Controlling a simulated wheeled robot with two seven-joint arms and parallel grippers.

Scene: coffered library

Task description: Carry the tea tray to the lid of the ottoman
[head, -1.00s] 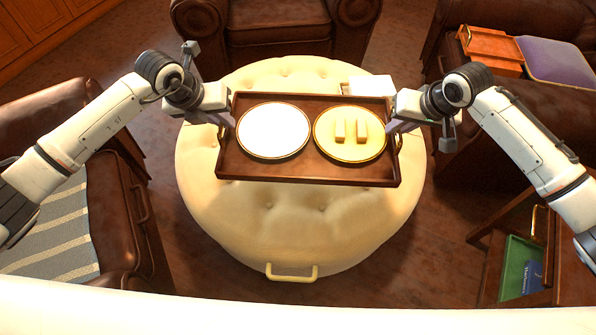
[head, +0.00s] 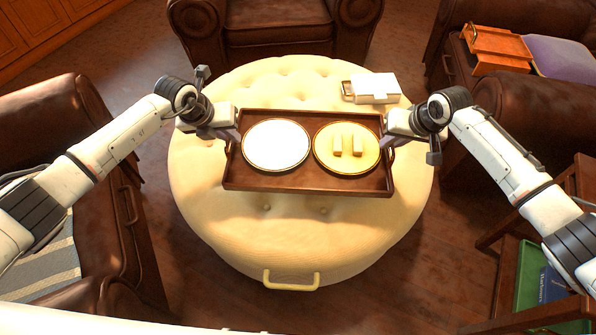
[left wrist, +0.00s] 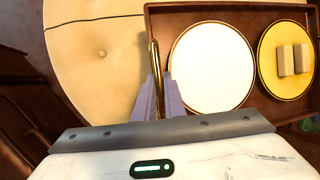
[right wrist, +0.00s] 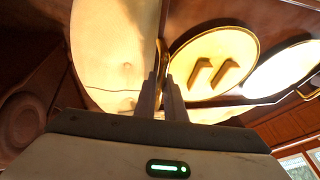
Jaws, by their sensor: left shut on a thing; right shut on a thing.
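The brown wooden tea tray (head: 300,180) is level over the middle of the cream tufted ottoman (head: 300,235). I cannot tell whether it touches the lid. It carries a white plate (head: 276,146) on the left and a yellow plate (head: 347,165) with two small pale bars (head: 358,145) on the right. My left gripper (head: 234,136) is shut on the tray's left brass handle (left wrist: 154,60). My right gripper (head: 388,140) is shut on the right handle, mostly hidden between the fingers in the right wrist view (right wrist: 164,85).
A white box (head: 376,88) with a brass handle lies on the ottoman's lid behind the tray's right end. A yellow handle (head: 291,281) sticks out of the ottoman's front. Leather armchairs stand left (head: 50,125), behind (head: 270,30) and right. A side table with a green tray (head: 528,280) is at lower right.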

